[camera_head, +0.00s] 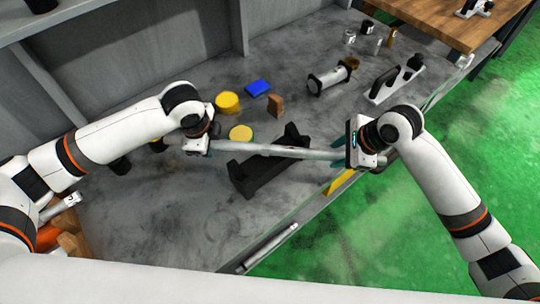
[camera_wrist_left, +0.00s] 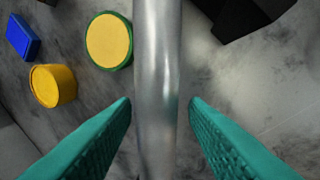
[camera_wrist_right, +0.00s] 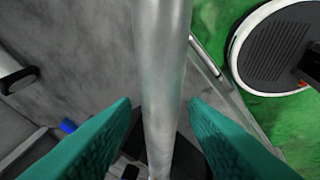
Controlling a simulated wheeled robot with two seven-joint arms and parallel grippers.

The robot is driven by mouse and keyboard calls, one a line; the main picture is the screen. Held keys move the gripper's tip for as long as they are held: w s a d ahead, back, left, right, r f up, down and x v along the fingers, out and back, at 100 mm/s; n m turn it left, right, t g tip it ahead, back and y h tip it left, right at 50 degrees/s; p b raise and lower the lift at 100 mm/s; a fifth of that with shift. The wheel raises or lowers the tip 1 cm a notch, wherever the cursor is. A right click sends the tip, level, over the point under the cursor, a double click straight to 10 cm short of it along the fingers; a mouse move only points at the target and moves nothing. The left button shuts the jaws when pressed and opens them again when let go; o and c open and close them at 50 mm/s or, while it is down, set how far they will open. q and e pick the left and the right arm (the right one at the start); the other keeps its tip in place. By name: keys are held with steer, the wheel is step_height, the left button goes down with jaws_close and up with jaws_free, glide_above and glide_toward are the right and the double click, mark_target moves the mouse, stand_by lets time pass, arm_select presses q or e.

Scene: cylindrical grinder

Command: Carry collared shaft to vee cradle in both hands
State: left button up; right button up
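The collared shaft (camera_head: 270,150) is a long grey metal bar lying nearly level across the head view, with one of my grippers near each end. My left gripper (camera_head: 193,146) has its teal fingers on both sides of the shaft, which also shows in the left wrist view (camera_wrist_left: 158,60). My right gripper (camera_head: 372,160) has its fingers on both sides of the shaft in the right wrist view (camera_wrist_right: 162,60). Both look shut on it. The black vee cradle (camera_head: 252,179) stands on the bench below the shaft and is turned at an angle to it. The shaft hides part of the cradle.
A yellow cylinder (camera_head: 227,101), a green-rimmed yellow disc (camera_head: 241,133), a blue block (camera_head: 258,88) and a brown block (camera_head: 276,106) stand behind the shaft. A black-and-white cylinder (camera_head: 329,78) and a white-based bracket (camera_head: 397,85) are farther back. The bench front-left (camera_head: 180,220) is clear.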

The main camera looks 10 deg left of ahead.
arm_select(q)
steer(key=shift+o, duration=0.3)
steer(key=shift+s+r, duration=0.1)
arm_select(e)
steer(key=shift+o, duration=0.3)
steer(key=shift+s, duration=0.1)
arm_select(q)
steer(key=shift+r, duration=0.35)
arm_select(e)
steer(key=shift+r, duration=0.25)
arm_select(q)
steer(key=v, duration=1.1)
arm_select(e)
steer(key=v, duration=1.1)
steer(key=shift+r, duration=0.25)
arm_select(q)
steer(key=shift+s+r, duration=0.1)
arm_select(e)
steer(key=shift+d, duration=0.1)
